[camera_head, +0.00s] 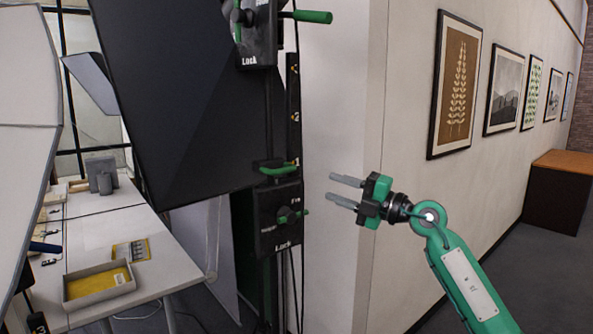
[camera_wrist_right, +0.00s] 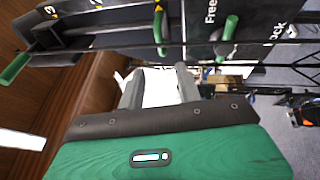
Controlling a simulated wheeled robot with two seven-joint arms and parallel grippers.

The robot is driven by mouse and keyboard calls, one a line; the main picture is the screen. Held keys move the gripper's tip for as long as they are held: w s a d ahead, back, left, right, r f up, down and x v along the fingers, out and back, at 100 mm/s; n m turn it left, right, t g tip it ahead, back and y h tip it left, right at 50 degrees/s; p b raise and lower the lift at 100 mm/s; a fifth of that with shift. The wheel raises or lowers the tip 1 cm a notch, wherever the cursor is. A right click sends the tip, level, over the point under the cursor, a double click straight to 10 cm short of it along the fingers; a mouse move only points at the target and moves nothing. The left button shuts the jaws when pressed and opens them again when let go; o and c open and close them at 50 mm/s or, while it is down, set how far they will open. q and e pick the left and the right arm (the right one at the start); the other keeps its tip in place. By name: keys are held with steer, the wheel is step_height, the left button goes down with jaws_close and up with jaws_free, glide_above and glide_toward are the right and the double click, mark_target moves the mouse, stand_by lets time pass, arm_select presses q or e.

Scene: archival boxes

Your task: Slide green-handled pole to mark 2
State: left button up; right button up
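A dark upright rail (camera_head: 268,120) carries a numbered scale (camera_head: 293,115), with a 2 readable in the head view. A green handle (camera_head: 278,169) sits low on the rail, close to the lowest visible mark, just above a black lock box (camera_head: 280,220) with a green knob. The wrist view shows this handle (camera_wrist_right: 160,28) and the knob (camera_wrist_right: 228,30), near "Free" and "Lock". Another green handle (camera_head: 313,17) sticks out at the top beside an upper lock box (camera_head: 257,50). My right gripper (camera_head: 344,190) is open and empty, right of the lower box, apart from it. My left gripper is not seen.
A large black panel (camera_head: 170,90) stands left of the rail. A white table (camera_head: 120,240) with a yellow-bottomed tray (camera_head: 98,284) is at lower left. A wall corner (camera_head: 350,80) is close behind my right gripper. Framed pictures (camera_head: 455,85) hang on the right wall.

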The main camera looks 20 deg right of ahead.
mark_target(288, 171)
steer(key=p+x, duration=0.5)
steer(key=x, duration=0.8)
steer(key=shift+w+a, duration=0.4)
steer(key=shift+w, duration=0.05)
steer(key=shift+c, duration=0.4)
jaws_close()
